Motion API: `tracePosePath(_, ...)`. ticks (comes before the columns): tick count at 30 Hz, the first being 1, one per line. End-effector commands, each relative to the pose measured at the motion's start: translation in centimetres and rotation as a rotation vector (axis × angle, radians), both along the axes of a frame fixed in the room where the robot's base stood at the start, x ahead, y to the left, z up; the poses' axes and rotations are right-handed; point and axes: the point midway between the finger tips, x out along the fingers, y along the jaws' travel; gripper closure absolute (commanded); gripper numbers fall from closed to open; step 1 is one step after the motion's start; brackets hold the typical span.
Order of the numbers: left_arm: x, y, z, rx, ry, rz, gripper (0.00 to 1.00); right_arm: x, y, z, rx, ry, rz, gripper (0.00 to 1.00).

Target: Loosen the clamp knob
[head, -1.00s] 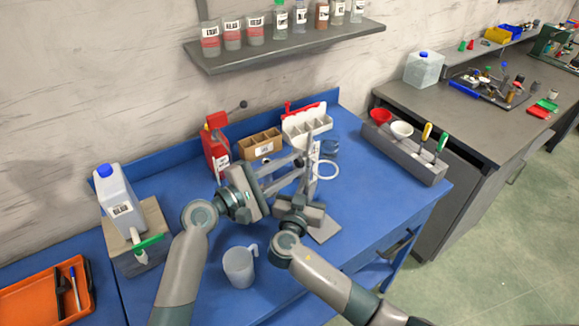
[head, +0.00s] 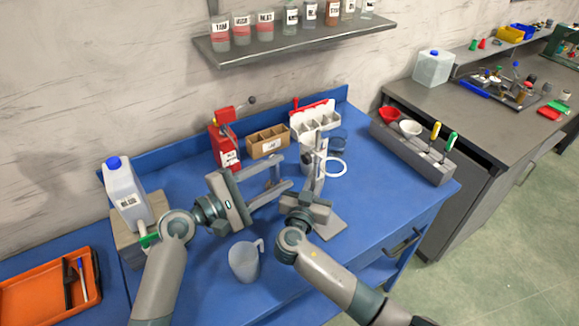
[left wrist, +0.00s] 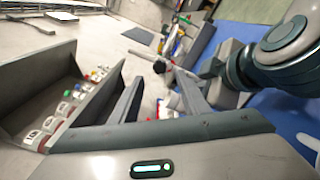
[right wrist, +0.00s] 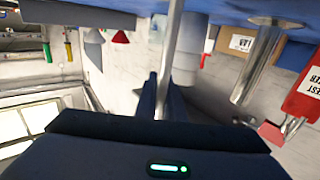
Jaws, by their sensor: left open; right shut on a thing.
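A clear jug (head: 244,262) stands in front, between my arms. A grey tool holder (head: 410,150) is at right, a jug on a block (head: 125,192) at left.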

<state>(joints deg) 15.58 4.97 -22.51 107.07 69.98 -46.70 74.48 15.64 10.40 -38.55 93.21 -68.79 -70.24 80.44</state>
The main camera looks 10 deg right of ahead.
Motion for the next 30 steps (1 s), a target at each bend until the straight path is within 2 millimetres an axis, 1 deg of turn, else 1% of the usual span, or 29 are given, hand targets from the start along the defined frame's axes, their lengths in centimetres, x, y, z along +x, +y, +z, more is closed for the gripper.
tracePosePath(1, -0.4, 1.0, -0.1, 0.004, -0.001, 0.001, 0.58, 0.0, 0.0, 0.0, 0.0, 0.0, 0.0, 1.0)
tracePosePath(3, -0.9, 2.1, -0.1, 0.003, -0.001, 0.001, 0.58, 0.0, 0.0, 0.0, 0.0, 0.0, 0.0, 1.0)
tracePosePath(6, -1.6, 3.4, -0.1, 0.003, -0.001, 0.001, 0.58, 0.0, 0.0, 0.0, 0.0, 0.0, 0.0, 1.0)
tracePosePath(10, -2.1, 4.6, -0.1, 0.002, 0.0, 0.001, 0.58, 0.0, 0.0, 0.0, 0.0, 0.0, 0.0, 1.0)
tracePosePath(15, -2.4, 5.2, 0.0, 0.0, 0.0, 0.0, 0.58, 0.0, 0.0, 0.0, 0.0, 0.0, 0.001, 1.0)
tracePosePath(26, -2.4, 5.2, 0.0, 0.0, 0.0, 0.001, 0.58, 0.0, 0.0, 0.0, 0.0, 0.0, 0.001, 1.0)
tracePosePath(27, -2.4, 5.2, 0.0, 0.0, 0.0, 0.001, 0.58, 0.0, 0.0, 0.0, 0.0, 0.0, 0.001, 0.82)
tracePosePath(28, -2.4, 5.2, 0.0, 0.0, 0.0, 0.001, 0.58, 0.0, 0.0, 0.0, 0.0, 0.0, 0.001, 0.74)
tracePosePath(29, -2.4, 5.2, 0.0, 0.0, 0.0, 0.001, 0.58, 0.0, 0.0, 0.0, 0.0, 0.0, 0.001, 0.69)
tracePosePath(30, -2.4, 5.2, 0.0, 0.001, -0.001, 0.001, 0.58, 0.0, 0.0, 0.0, 0.0, 0.0, 0.001, 0.69)
